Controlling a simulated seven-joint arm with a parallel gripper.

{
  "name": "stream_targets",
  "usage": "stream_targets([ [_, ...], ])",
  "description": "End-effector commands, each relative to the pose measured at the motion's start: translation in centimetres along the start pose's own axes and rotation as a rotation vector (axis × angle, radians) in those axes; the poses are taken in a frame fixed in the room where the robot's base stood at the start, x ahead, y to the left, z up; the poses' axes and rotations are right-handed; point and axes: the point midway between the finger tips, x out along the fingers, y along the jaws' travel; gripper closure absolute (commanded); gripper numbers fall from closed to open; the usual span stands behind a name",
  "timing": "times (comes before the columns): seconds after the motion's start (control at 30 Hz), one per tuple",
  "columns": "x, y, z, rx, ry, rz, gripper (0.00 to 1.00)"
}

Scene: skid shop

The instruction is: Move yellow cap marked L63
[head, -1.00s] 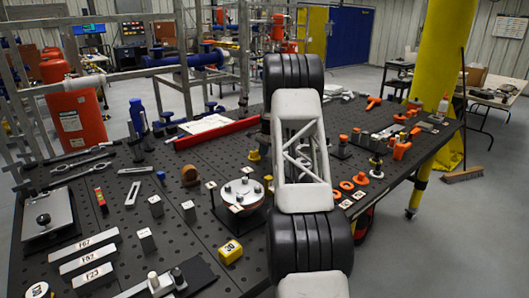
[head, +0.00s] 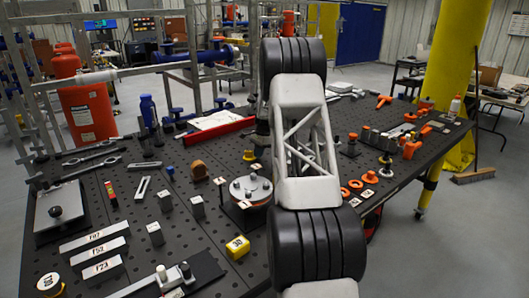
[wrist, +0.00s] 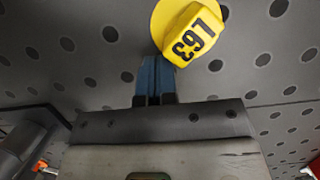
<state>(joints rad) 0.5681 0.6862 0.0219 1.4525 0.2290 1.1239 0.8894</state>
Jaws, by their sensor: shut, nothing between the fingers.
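The yellow cap marked L63 (wrist: 190,34) is at the top of the wrist view, on a dark surface with round holes. It has a round base and a raised block with black lettering. My gripper (wrist: 155,64) shows as blue fingers, shut and empty, just below the cap in that view. The fingertips are close to the cap's edge; I cannot tell whether they touch. In the head view my arm hides the gripper. A small yellow piece (head: 250,155) shows left of my arm there, too small to read.
The black perforated table (head: 130,225) carries several parts. Another yellow block (head: 238,247) and a round marked cap (head: 50,284) stand near the front. A round metal flange (head: 250,189) is left of my arm. Orange parts (head: 412,149) crowd the right side. A red bar (head: 218,131) lies behind.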

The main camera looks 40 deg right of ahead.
Motion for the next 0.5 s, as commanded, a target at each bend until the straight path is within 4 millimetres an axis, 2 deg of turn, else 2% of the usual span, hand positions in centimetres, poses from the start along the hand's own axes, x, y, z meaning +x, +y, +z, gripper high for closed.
stream_targets([
  [0.5,1.9,0.0,7.4,-0.003,-0.001,0.002,1.0],
])
